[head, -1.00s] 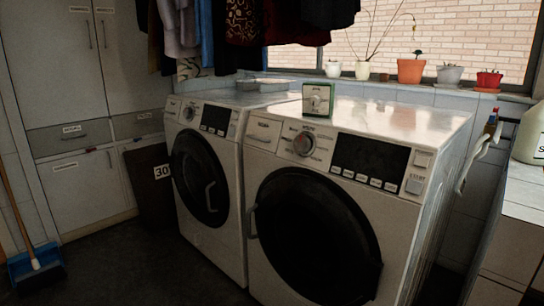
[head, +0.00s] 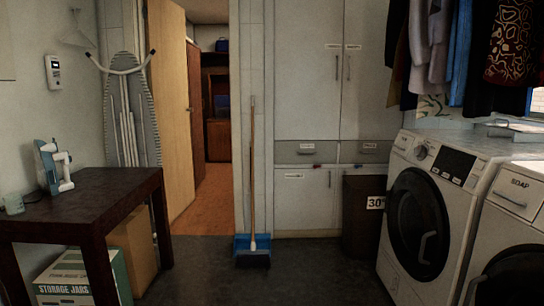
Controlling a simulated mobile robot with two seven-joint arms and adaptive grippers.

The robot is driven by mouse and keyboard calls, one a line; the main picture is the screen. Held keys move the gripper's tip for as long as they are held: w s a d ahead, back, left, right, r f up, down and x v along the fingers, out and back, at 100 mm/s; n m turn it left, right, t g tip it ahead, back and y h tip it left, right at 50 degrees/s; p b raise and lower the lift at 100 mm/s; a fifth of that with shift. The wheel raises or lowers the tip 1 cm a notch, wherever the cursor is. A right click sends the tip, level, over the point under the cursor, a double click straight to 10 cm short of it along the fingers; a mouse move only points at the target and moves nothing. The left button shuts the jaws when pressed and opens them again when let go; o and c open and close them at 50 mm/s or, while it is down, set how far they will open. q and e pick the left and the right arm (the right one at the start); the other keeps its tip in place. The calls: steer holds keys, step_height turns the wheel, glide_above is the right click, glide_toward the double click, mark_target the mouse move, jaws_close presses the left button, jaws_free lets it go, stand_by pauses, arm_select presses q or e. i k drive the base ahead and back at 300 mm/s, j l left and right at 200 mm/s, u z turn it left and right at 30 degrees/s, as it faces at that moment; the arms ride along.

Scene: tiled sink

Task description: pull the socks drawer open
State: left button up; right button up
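The tall grey cabinet (head: 308,80) stands against the back wall. It has two drawers side by side at mid-height: a wider left drawer (head: 300,158) and a narrower right drawer (head: 364,158). Both look shut. Each carries a small white label and a handle, but the lettering is too small to read, so I cannot tell which one is the socks drawer. Neither of my grippers shows in the view.
A broom and blue dustpan (head: 252,244) stand before the cabinet's left edge. A dark bin (head: 358,222) marked 30° stands before its right side. Washing machines (head: 425,215) fill the right, a dark table (head: 85,200) the left. The middle floor is clear.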

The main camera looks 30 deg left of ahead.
mark_target(286, 151)
steer(key=u, duration=0.8)
steer(key=i+j, duration=0.2)
steer(key=i, duration=0.3)
steer(key=i+j, duration=0.2)
steer(key=i, duration=0.35)
steer(key=i+j+z, duration=0.1)
steer(key=i, duration=0.4)
steer(key=j, duration=0.1)
